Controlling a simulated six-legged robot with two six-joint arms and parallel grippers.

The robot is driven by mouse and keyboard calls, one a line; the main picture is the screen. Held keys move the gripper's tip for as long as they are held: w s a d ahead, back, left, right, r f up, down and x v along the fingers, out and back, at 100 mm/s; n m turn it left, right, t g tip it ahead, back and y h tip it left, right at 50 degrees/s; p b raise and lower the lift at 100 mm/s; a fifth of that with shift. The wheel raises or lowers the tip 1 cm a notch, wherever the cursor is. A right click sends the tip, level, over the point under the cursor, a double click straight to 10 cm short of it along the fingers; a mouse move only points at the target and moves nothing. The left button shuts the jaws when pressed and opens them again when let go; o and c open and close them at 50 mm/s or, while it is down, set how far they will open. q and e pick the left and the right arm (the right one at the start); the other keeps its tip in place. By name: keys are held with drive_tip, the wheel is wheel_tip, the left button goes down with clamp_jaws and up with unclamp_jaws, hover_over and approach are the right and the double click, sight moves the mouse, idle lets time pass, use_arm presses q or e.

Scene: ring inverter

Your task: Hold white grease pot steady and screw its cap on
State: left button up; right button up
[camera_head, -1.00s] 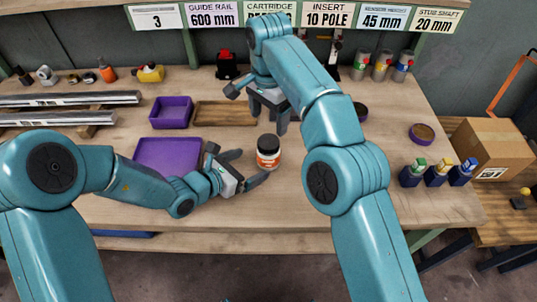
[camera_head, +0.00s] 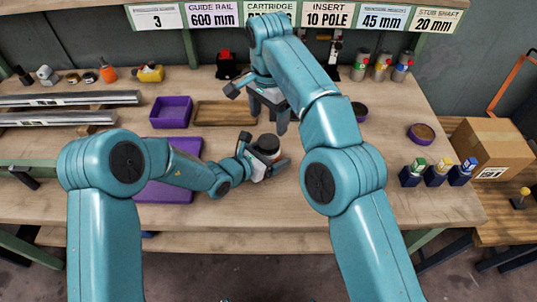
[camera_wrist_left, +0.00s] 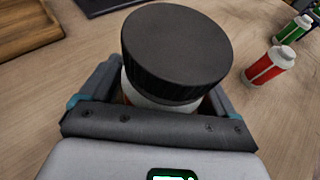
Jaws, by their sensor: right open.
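The white grease pot (camera_head: 267,155) stands upright on the bench near the middle, with its black cap (camera_head: 267,142) on top. In the left wrist view the cap (camera_wrist_left: 177,50) fills the upper middle and hides most of the pot's white body (camera_wrist_left: 150,101). I cannot tell how tightly the cap sits. My left gripper (camera_head: 262,155) has its fingers on either side of the pot, below the cap. Whether they press on it is unclear. My right gripper (camera_head: 268,120) is open and empty, pointing down behind the pot, partly hidden by its own arm.
Purple trays (camera_head: 170,112) and a wooden tray (camera_head: 225,113) lie to the left and behind. Several small bottles (camera_head: 437,175) stand at the right. Round dark-rimmed dishes (camera_head: 421,134) lie at right. The bench right of the pot is mostly clear.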

sight(268, 141)
use_arm(q)
clamp_jaws()
use_arm(e)
drive_tip(key=n, duration=2.8)
drive_tip(key=shift+n, duration=0.4)
drive_tip(key=n, duration=1.1)
drive_tip(key=shift+n, duration=0.4)
drive_tip(key=shift+f, duration=0.1)
drive_tip(key=shift+f, duration=3.9)
